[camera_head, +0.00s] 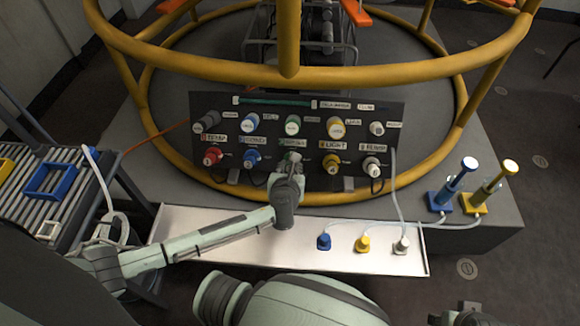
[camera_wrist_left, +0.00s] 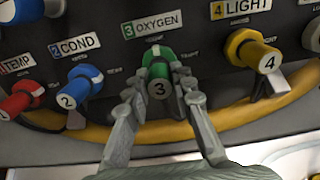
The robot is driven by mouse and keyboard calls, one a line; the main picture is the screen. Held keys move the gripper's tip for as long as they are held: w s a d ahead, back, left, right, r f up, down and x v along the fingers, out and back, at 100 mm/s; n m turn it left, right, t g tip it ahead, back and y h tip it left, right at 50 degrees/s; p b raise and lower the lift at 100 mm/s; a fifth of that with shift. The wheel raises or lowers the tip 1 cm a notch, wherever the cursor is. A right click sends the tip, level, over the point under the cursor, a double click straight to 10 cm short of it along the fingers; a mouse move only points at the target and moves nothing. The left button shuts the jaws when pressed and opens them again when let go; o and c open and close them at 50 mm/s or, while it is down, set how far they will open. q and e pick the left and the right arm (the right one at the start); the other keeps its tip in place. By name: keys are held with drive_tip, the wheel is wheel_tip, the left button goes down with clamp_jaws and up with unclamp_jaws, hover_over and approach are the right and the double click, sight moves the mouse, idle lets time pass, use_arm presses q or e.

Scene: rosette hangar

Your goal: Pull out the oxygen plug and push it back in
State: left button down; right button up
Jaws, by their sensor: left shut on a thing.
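The oxygen plug (camera_wrist_left: 158,72) is green with a white stripe and a 3 on its end, below the label "3 OXYGEN" (camera_wrist_left: 158,24) in the left wrist view. My left gripper (camera_wrist_left: 160,90) is shut on it, with a finger on each side. In the head view the green plug (camera_head: 291,157) shows in the middle of the lower row on the dark panel (camera_head: 265,127), with my left gripper (camera_head: 290,168) at it. I cannot tell how deep it sits in its socket. My right gripper (camera_head: 460,317) is at the bottom edge, only partly visible.
The red (camera_head: 212,156), blue (camera_head: 252,158) and yellow (camera_head: 330,162) plugs sit close by in the same row. A yellow ring rail (camera_head: 300,199) runs below the panel. A metal tray (camera_head: 300,258) with small blue, yellow and white connectors lies in front.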

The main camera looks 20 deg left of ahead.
use_arm(q)
drive_tip(key=shift+w+a+f, duration=0.15)
drive_tip(key=shift+w+f, duration=0.1)
drive_tip(key=shift+w, duration=0.2)
idle(1.0)
drive_tip(key=c, duration=1.2)
unclamp_jaws()
drive_tip(key=shift+s, duration=0.1)
drive_tip(key=v, duration=0.7)
drive_tip(key=shift+r, duration=0.15)
drive_tip(key=shift+s, duration=0.15)
